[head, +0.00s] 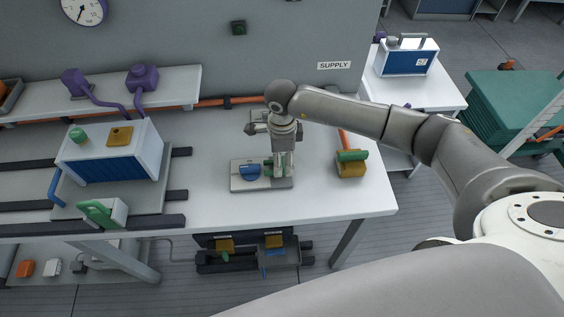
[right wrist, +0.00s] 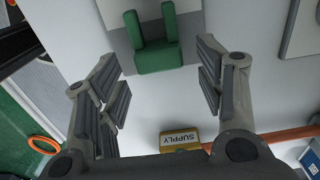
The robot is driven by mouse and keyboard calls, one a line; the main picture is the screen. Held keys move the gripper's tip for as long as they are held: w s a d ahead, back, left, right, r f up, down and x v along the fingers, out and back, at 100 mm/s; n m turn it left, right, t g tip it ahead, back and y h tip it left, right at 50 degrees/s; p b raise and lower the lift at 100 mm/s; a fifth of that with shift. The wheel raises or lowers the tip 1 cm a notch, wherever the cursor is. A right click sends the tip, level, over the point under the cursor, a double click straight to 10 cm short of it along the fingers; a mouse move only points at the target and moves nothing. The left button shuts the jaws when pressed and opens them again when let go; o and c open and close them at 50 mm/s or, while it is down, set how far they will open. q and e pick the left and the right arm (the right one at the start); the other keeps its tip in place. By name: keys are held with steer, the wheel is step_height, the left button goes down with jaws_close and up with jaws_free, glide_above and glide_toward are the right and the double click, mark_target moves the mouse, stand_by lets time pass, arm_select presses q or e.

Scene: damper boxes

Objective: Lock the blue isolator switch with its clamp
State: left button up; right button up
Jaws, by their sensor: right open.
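The blue isolator switch (head: 250,172) sits on a grey plate (head: 240,184) on the white table. A green U-shaped piece, seemingly the clamp (head: 268,169), is on the same plate, just right of the switch. In the right wrist view the green clamp (right wrist: 158,57) lies ahead of the fingertips, its two prongs pointing away. My right gripper (head: 282,172) points down over the plate's right part and partly hides it. In the wrist view my right gripper (right wrist: 157,62) is open and empty, one finger to each side of the clamp. The switch is out of the wrist view. My left gripper is not seen.
A yellow block with a green top (head: 351,168) stands to the right; the wrist view shows a yellow SUPPLY block (right wrist: 180,139). A blue-fronted box (head: 112,165) and a white block with a green handle (head: 103,213) stand left. The table front between is clear.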

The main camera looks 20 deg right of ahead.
step_height(320, 180, up, 9)
steer(key=shift+a+f, duration=0.1)
steer(key=shift+f, duration=0.05)
stand_by(0.5)
